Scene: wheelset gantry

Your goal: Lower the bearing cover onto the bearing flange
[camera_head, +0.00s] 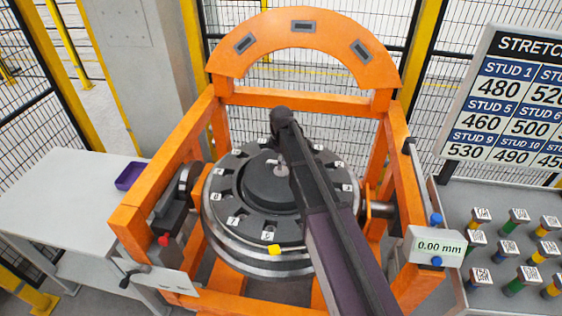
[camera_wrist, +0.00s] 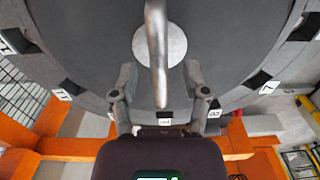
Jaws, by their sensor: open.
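The bearing cover (camera_head: 258,190) is a dark round disc with a raised middle and a pale metal handle (camera_head: 281,166). It lies centrally over the wide notched bearing flange (camera_head: 222,205), whose rim carries numbered white tags. I cannot tell whether a gap is left between them. In the wrist view the cover (camera_wrist: 100,45) fills the upper middle, and the handle (camera_wrist: 158,60) stands out from a bright round plate. My gripper (camera_wrist: 160,95) is open, one finger on each side of the handle's line, with visible space at both sides. In the head view my arm hides part of the cover.
An orange gantry frame (camera_head: 300,97) with a tall arch surrounds the flange. A white table (camera_head: 60,200) with a purple tray (camera_head: 131,176) stands left. At right are a 0.00 mm gauge (camera_head: 437,246), a bench with several coloured studs (camera_head: 515,220) and a stretch board (camera_head: 510,100).

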